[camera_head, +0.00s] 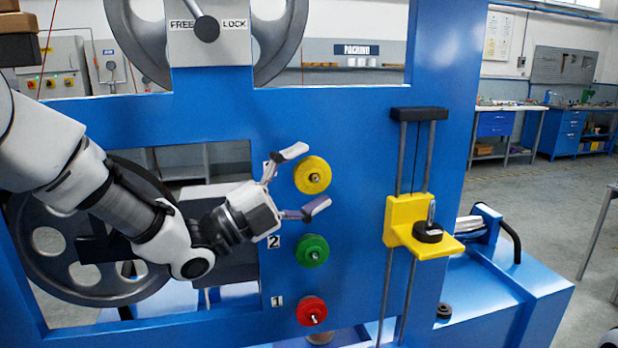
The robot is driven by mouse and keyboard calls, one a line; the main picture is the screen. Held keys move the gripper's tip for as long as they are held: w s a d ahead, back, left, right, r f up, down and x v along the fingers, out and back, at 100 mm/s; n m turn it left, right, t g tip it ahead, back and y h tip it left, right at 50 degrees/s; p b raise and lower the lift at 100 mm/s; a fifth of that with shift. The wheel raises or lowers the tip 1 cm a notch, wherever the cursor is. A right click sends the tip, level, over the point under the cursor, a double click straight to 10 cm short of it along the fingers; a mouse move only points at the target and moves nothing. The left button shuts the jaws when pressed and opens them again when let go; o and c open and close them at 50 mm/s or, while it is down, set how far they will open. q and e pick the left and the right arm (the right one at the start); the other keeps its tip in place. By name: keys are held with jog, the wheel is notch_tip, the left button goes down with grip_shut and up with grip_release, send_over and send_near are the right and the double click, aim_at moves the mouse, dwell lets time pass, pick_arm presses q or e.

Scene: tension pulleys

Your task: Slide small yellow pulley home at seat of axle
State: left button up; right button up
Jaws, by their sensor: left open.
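The small yellow pulley (312,175) is on the top axle (315,178) of the blue panel, with the axle tip showing at its middle. I cannot tell from this view whether it touches the seat. My left gripper (303,179) is open and empty. Its upper finger is above and left of the yellow pulley, and its lower finger is below it. I cannot tell how far in front of the panel the fingers are. My right gripper is not in view.
Below are a green pulley (312,251) beside label 2 and a red pulley (311,311) beside label 1. A yellow bracket (406,226) with a black knob (428,232) rides on two vertical rods to the right. Large grey wheels stand behind the blue frame (340,118).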

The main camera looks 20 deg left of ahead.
pick_arm(q)
jog(key=shift+o, duration=1.2)
jog(key=shift+s+a+f+b, duration=0.4)
jog(key=shift+a+b, duration=0.1)
jog(key=shift+b, duration=0.1)
jog(key=v, duration=0.1)
jog(key=b+v, duration=0.1)
jog(key=v, duration=0.1)
jog(key=b+v, duration=0.1)
jog(key=shift+w+a+f, duration=0.1)
jog(key=shift+a, duration=0.5)
jog(key=v, duration=0.2)
jog(key=shift+a+b, duration=0.3)
jog(key=shift+a, duration=0.15)
jog(key=shift+d, duration=0.1)
jog(key=shift+f, duration=0.1)
